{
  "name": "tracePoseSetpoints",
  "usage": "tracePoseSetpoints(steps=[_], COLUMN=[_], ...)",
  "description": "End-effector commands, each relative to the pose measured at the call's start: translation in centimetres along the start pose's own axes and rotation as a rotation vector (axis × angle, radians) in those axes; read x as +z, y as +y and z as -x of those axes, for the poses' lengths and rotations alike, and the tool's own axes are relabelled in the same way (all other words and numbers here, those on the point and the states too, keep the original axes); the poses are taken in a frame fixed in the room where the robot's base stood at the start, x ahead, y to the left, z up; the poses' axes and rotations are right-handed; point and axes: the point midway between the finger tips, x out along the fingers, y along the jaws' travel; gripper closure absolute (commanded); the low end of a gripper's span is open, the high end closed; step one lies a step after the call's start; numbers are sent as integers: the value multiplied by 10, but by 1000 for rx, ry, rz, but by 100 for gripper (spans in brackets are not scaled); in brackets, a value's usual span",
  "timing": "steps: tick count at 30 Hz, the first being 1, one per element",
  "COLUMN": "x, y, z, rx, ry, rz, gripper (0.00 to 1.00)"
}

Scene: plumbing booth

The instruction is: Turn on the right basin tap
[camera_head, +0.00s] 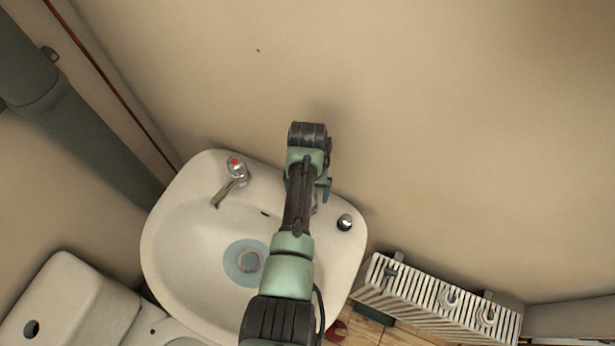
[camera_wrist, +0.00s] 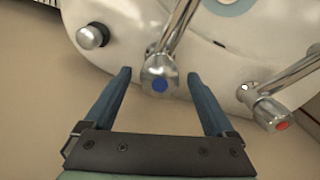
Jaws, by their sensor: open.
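The right basin tap is chrome with a blue dot on its knob; in the wrist view the tap (camera_wrist: 160,75) sits between and just beyond my gripper's two blue fingers. My gripper (camera_wrist: 157,78) is open, with a finger on each side of the knob; I cannot tell whether either touches it. In the head view my arm mostly hides this tap, and only part of my gripper (camera_head: 323,186) shows beside the arm. The left tap, with a red dot, stands at the basin's back left (camera_head: 236,167) and also shows in the wrist view (camera_wrist: 272,112).
The white basin (camera_head: 180,235) is fixed by the beige wall. A chrome knob (camera_head: 344,222) stands on its right rim and shows left of the tap in the wrist view (camera_wrist: 92,36). A radiator (camera_head: 430,300) is at lower right, a toilet cistern (camera_head: 75,300) at lower left.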

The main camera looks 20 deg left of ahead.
Motion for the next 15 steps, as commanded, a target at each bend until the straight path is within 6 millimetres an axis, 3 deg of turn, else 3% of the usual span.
tracePoseSetpoints(steps=[15], x=[-1], y=[0], z=[97], rx=[-1], ry=[6], rz=[0], gripper=[10])
